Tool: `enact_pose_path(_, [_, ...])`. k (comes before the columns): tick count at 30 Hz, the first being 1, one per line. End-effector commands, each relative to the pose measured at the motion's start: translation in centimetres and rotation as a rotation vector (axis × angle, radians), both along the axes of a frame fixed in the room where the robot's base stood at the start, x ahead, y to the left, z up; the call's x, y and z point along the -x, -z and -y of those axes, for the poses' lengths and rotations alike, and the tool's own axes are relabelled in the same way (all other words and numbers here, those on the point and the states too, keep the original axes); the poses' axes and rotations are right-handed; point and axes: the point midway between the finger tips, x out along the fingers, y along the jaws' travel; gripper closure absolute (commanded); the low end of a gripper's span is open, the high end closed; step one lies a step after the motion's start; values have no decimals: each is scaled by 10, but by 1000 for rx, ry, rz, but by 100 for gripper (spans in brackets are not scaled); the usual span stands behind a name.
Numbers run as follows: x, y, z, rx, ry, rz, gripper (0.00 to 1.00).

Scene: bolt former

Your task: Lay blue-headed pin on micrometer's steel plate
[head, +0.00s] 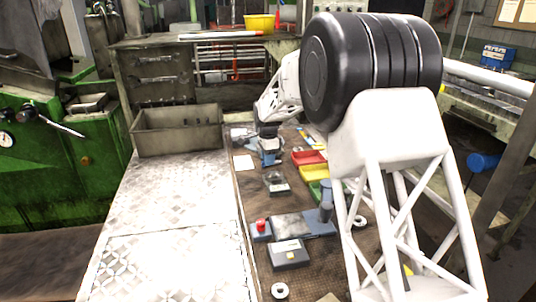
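A blue-grey device that looks like the micrometer (319,228) stands on the brown bench mat, with a red knob (261,225) at its left end and an upright post at its right. Its flat grey steel plate (288,225) looks bare. My gripper (268,161) is at the far part of the mat, beyond the micrometer and left of the red bin. Blue parts show at its tip, but I cannot tell whether they are fingers or something else. The fingers are too small to read. I cannot make out the blue-headed pin.
Red (308,157), yellow (313,172) and green bins stand right of my gripper. A small dark block (276,184) lies between my gripper and the micrometer. A black box (288,254) and a ring (280,291) lie nearer. A grey tray (178,131) stands left.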

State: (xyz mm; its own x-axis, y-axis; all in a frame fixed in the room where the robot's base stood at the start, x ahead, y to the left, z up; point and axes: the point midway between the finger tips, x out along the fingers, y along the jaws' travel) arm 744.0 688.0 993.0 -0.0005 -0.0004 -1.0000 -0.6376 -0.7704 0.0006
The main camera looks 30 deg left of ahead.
Motion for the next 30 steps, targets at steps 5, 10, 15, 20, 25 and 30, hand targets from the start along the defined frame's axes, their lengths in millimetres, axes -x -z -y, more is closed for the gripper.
enact_pose_path(5, [0,6,0,-1,0,1,71])
enact_pose_path(10, [0,7,0,-1,0,1,71])
enact_pose_path(15, [0,7,0,-1,0,1,71])
enact_pose_path(20, [0,7,0,0,0,0,71])
enact_pose_path(25, [0,7,0,-1,0,1,71])
enact_pose_path(30, [0,7,0,-1,0,1,89])
